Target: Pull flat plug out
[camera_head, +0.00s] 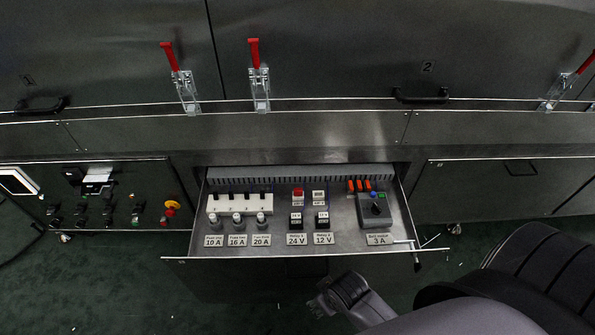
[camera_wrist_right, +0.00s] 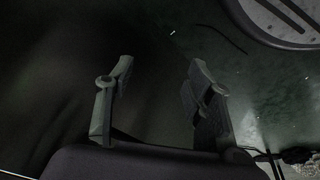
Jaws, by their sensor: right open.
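An open drawer (camera_head: 333,237) pulled out of the dryer front holds electrical parts. Small orange flat pieces (camera_head: 358,186) stand at its back right, behind a grey box with a black knob (camera_head: 375,208); I cannot tell for sure which part is the flat plug. My right gripper (camera_head: 325,300) is in front of and below the drawer front, apart from everything. In the right wrist view the right gripper (camera_wrist_right: 160,75) has its two fingers spread with nothing between them. My left gripper is not in view.
The drawer also holds a white strip (camera_head: 240,205), grey fuses (camera_head: 238,220) and relays labelled 24 V and 12 V (camera_head: 321,219). A control panel (camera_head: 110,200) is at left. Red-handled clamps (camera_head: 258,75) line the cover above. Green floor (camera_head: 110,285) lies open at lower left.

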